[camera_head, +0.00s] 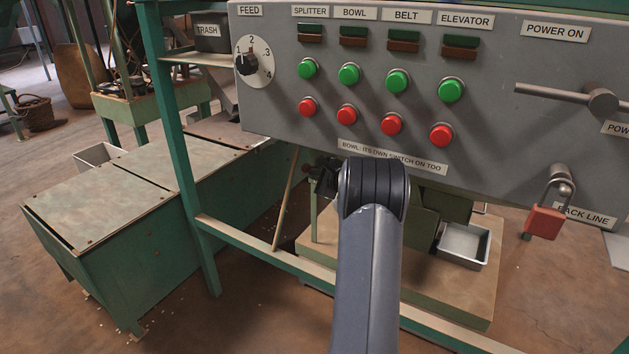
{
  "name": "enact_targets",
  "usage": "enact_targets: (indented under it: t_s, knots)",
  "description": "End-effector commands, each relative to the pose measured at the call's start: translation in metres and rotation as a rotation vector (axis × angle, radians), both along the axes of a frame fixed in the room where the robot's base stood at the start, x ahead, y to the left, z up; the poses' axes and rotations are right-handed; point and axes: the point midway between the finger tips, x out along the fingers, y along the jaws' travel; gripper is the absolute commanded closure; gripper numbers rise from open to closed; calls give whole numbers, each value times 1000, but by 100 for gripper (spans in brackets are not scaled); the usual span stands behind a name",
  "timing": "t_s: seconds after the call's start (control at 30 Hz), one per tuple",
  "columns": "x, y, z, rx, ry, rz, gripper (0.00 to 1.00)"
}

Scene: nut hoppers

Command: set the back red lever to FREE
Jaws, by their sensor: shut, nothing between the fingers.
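I see no red lever and no FREE mark in the head view. My arm rises from the bottom middle to a black ribbed joint that hides part of the panel's lower edge and the space behind it. What looks like my gripper (323,178), dark and small, shows just left of that joint, below the panel. It is partly hidden by the joint; it is shut with nothing in it. I cannot tell whether it touches anything.
A grey control panel (290,92) with green and red buttons spans the top. A red padlock (545,222) hangs by the BACK LINE label. A lidded green bin (95,205) stands left, beside a green post (182,150). A metal tray (463,246) sits on a low platform.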

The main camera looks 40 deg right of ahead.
Motion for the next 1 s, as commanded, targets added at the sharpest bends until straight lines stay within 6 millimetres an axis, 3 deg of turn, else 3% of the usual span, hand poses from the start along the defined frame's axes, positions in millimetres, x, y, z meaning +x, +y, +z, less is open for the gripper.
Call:
enact_targets:
  t_s: [1.0]
  knots:
    - [-2, -4, 15, -1, -5, -1, 100]
